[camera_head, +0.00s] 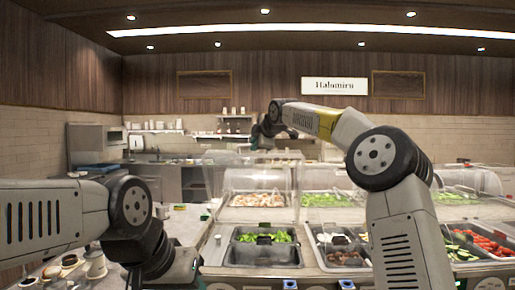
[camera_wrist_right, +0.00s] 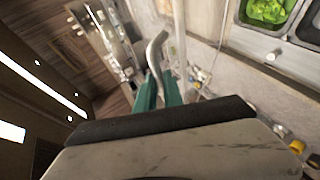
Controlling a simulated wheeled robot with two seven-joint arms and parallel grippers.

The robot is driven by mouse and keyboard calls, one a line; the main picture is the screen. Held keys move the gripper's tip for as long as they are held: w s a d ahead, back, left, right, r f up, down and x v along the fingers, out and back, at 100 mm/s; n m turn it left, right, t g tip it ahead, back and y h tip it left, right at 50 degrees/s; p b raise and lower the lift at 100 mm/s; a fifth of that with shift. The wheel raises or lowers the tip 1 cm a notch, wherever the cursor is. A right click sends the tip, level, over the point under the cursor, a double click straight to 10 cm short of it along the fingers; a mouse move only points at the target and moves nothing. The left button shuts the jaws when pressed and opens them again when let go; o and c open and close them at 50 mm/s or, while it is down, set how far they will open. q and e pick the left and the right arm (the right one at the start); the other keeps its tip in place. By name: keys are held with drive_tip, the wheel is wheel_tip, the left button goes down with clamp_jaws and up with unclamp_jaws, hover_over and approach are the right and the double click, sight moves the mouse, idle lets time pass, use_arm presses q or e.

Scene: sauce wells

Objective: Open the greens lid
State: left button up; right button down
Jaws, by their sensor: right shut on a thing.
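The greens (camera_head: 262,237) lie in a dark pan of the counter, left of centre in the head view, with no cover over them. They also show at the top right of the right wrist view (camera_wrist_right: 268,9). A clear lid panel (camera_head: 225,160) stands raised behind and above that pan. My right gripper (camera_head: 265,136) is high up at the panel's upper edge. In the right wrist view its teal fingers (camera_wrist_right: 160,92) are shut on a curved silver handle (camera_wrist_right: 157,50). My left arm is bent down at the lower left, with its fingertips out of view.
Clear domed lids (camera_head: 325,181) cover food pans farther back. Open pans of other toppings (camera_head: 485,243) are on the right. Jars (camera_head: 94,264) stand at the lower left. A sink counter and shelves line the back wall.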

drive_tip(key=c, duration=1.7)
unclamp_jaws()
drive_tip(key=shift+c, duration=0.2)
drive_tip(key=v, duration=0.7)
drive_tip(key=shift+s+r, duration=0.15)
drive_tip(key=shift+s, duration=0.15)
drive_tip(key=shift+d, duration=0.15)
drive_tip(key=s+d+f+m+g+h, duration=0.1)
drive_tip(key=s+d+f+m+g, duration=0.1)
drive_tip(key=s+d+f+m, duration=0.3)
drive_tip(key=s+d+f+m+g+h, duration=0.1)
drive_tip(key=s+d+f+m, duration=0.4)
drive_tip(key=s+f, duration=0.8)
drive_tip(key=s+d+f+m+g+h, duration=0.1)
drive_tip(key=s+d+f+m, duration=0.5)
drive_tip(key=s, duration=1.8)
wheel_tip(320, 180, down, 4)
drive_tip(key=m+g, duration=0.1)
drive_tip(key=m, duration=0.3)
drive_tip(key=shift+s+r+g, duration=0.15)
drive_tip(key=shift+g, duration=0.15)
